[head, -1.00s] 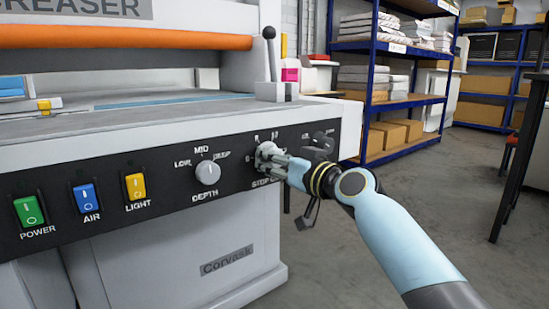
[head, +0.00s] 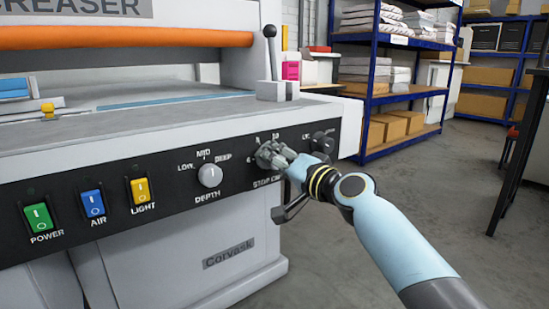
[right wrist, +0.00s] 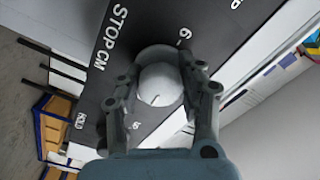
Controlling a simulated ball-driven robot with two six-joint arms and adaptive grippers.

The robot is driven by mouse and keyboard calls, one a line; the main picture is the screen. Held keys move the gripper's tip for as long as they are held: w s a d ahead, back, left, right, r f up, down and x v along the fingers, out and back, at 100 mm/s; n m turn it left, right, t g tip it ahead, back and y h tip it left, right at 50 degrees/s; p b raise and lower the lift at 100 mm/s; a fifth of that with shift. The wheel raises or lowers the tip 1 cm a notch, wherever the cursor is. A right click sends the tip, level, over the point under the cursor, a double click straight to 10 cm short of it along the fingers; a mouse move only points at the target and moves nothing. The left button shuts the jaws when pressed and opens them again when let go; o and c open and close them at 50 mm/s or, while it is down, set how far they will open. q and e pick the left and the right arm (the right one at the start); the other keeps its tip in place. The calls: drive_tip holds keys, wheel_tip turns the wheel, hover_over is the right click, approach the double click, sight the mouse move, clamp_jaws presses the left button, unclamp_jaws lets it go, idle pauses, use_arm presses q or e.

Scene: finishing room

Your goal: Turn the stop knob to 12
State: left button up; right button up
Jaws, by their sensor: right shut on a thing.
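The stop knob (right wrist: 160,84) is a round pale knob with a small dark mark on its face, in the middle of the right wrist view. It sits on the black panel beside the "STOP CM" lettering, with a 6 printed near it. My right gripper (head: 270,155) is shut on the knob, one finger on each side of it. In the head view the fingers hide most of the knob. I cannot tell which number the knob points to. My left gripper is not in view.
The depth knob (head: 210,175) is left of the stop knob on the panel, and another dark knob (head: 323,141) is to the right. Green, blue and yellow switches line the left side. A lever (head: 271,55) stands above the panel. Blue shelving (head: 368,90) is behind.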

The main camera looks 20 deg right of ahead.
drive_tip(key=shift+m, duration=0.4)
drive_tip(key=o, duration=1.2)
drive_tip(key=shift+s+d+f, duration=0.1)
drive_tip(key=shift+s+d, duration=0.05)
drive_tip(key=shift+s, duration=0.1)
drive_tip(key=v, duration=1.1)
drive_tip(key=shift+s, duration=0.25)
